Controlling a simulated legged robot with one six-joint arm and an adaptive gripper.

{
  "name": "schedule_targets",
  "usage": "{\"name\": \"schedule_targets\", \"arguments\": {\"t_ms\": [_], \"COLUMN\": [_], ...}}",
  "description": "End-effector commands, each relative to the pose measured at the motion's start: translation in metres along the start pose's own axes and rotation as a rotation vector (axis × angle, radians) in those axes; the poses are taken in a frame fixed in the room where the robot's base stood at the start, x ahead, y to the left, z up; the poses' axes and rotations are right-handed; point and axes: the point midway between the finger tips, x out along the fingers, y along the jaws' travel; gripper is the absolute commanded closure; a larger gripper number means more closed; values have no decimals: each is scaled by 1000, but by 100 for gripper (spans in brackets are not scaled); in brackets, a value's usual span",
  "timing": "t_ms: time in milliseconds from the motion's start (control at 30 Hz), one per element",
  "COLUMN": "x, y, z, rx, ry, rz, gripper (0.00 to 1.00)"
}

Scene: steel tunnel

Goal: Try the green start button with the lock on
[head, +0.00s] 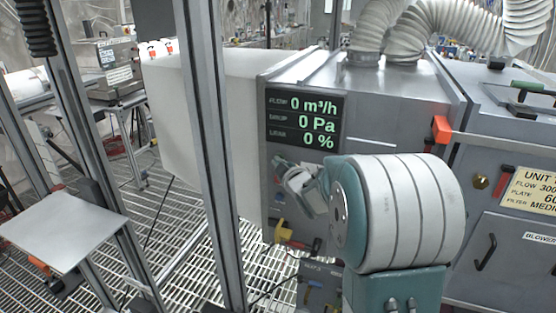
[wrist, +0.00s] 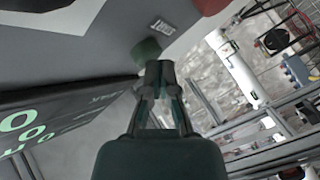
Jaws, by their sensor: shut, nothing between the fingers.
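In the wrist view, my gripper (wrist: 160,72) is shut and empty. Its fingertips are at the lower right edge of the green start button (wrist: 145,51), and I cannot tell whether they touch it. A START label (wrist: 162,26) is just above the button. In the head view, my arm covers the middle of the cabinet; the button does not show there. The display (head: 304,120) on the cabinet reads 0 m³/h, 0 Pa and 0 %. A yellow and red fitting (head: 281,232) is low on the cabinet; I cannot tell whether it is the lock.
A red part (wrist: 211,5) is at the top of the wrist view. A metal upright (head: 212,140) stands left of the cabinet, with a flat plate (head: 62,231) further left. White hoses (head: 405,30) rise from the cabinet top. Grated floor (head: 180,235) shows at left.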

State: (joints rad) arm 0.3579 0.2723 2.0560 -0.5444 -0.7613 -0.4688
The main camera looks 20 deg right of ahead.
Motion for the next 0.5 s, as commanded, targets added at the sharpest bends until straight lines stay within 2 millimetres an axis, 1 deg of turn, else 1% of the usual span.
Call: {"name": "schedule_targets", "arguments": {"t_ms": [500], "x": [-28], "y": [-21], "z": [-20], "rx": [1], "ry": [-1], "rz": [-2], "gripper": [100]}}
